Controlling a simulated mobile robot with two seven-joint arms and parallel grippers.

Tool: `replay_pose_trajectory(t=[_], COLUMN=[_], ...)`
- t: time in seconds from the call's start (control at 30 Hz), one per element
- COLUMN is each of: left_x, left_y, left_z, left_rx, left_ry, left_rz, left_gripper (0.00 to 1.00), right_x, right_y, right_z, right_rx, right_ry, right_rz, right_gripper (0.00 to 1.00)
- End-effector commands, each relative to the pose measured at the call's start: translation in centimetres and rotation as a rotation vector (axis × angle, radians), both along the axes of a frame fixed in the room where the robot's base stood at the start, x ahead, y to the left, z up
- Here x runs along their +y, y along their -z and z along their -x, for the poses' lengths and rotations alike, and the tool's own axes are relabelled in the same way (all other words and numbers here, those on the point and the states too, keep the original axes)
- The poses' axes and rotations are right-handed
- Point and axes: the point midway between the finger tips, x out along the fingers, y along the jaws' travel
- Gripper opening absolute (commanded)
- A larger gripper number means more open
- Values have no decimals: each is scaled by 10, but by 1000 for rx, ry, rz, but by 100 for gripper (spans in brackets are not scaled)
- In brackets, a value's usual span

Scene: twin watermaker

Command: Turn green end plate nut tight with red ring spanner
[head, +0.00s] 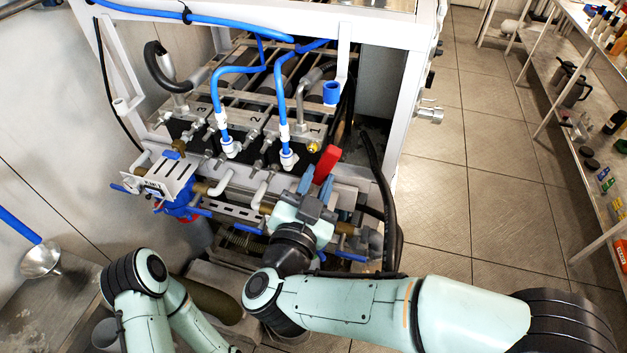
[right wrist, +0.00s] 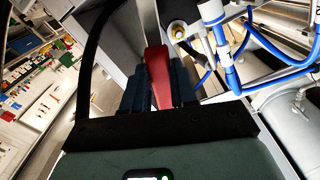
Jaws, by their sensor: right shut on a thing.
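The red ring spanner (head: 327,163) stands up from my right gripper (head: 308,190), in front of the block marked 1. My right gripper is shut on its red part, which shows between the dark fingers in the right wrist view (right wrist: 159,72). The spanner's ring end cannot be made out. A brass-yellow nut (head: 313,147) is on the front of block 1, just left of the spanner and apart from it; it also shows in the right wrist view (right wrist: 178,30). No green nut can be made out. My left arm shows at lower left, its gripper out of view.
Blue hoses (head: 225,85) run down to white fittings on the blocks. Pipework with blue-handled valves (head: 180,195) lies left of my right gripper. A black cable (head: 380,190) hangs at the right by the white frame post (head: 402,110). The tiled floor beyond is clear.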

Motion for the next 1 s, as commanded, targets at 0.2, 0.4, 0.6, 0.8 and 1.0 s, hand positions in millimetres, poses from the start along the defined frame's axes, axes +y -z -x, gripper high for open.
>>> replay_pose_trajectory(t=[0.2, 0.4, 0.6, 0.8, 1.0], left_x=[0, 0, 0, 0, 0], left_y=[-6, -14, -16, -14, -11], left_z=[-4, -10, -12, -10, -8], left_rx=[-4, -11, -14, -12, -9], left_ry=[0, 0, -1, 0, 0], left_rz=[0, 1, -1, 0, 0], left_gripper=[43, 43, 43, 43, 43], right_x=[-5, -9, -11, -11, -11], right_y=[-1, -1, 0, 1, 1], right_z=[-13, -27, -33, -33, -32], right_rx=[-1, -2, -3, -2, -2], right_ry=[2, 1, -1, 0, -1], right_rz=[-4, -5, -5, -6, -6], right_gripper=[0, 0, 0, 0, 0])
